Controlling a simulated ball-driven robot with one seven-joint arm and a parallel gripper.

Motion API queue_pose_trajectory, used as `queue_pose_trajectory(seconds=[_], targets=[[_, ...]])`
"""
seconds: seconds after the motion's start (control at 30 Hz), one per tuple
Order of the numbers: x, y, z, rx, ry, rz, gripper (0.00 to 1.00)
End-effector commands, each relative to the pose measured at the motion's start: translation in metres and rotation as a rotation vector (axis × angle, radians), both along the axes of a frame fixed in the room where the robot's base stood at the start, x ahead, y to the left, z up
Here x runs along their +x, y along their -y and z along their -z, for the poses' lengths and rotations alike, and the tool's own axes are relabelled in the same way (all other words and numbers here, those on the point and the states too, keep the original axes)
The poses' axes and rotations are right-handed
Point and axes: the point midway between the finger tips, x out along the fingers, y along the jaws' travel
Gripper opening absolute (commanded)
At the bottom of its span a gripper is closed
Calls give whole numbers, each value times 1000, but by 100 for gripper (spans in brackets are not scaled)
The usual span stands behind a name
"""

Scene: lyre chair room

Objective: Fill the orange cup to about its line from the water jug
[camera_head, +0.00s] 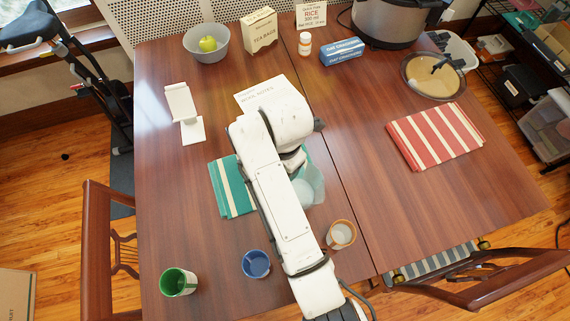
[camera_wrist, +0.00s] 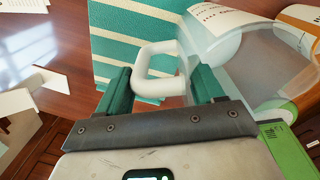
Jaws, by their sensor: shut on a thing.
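The orange cup (camera_head: 341,234) stands upright on the table, just right of my arm; its inside looks pale, and I cannot make out its line or water level. The water jug (camera_head: 313,186) is clear and pale blue, partly hidden behind my arm, above the orange cup in the picture. In the wrist view the jug (camera_wrist: 265,65) is at the right, and its white handle (camera_wrist: 158,72) is between my fingers. My gripper (camera_wrist: 160,88) is shut on this handle. I cannot tell whether the jug touches the table or how far it tilts.
A blue cup (camera_head: 256,264) and a green cup (camera_head: 179,282) stand left of the orange cup. A green striped cloth (camera_head: 232,187) lies beside my arm, and a red striped cloth (camera_head: 435,136) lies at the right.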

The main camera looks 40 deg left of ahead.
Motion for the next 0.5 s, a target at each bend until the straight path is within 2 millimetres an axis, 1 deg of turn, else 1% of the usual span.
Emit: queue_pose_trajectory(seconds=[0.1,0.37,0.5], targets=[[1,-4,3,-38,-5,-1,3],[1,-4,3,-42,-7,0,3],[2,-9,-1,-42,-5,-1,3]])
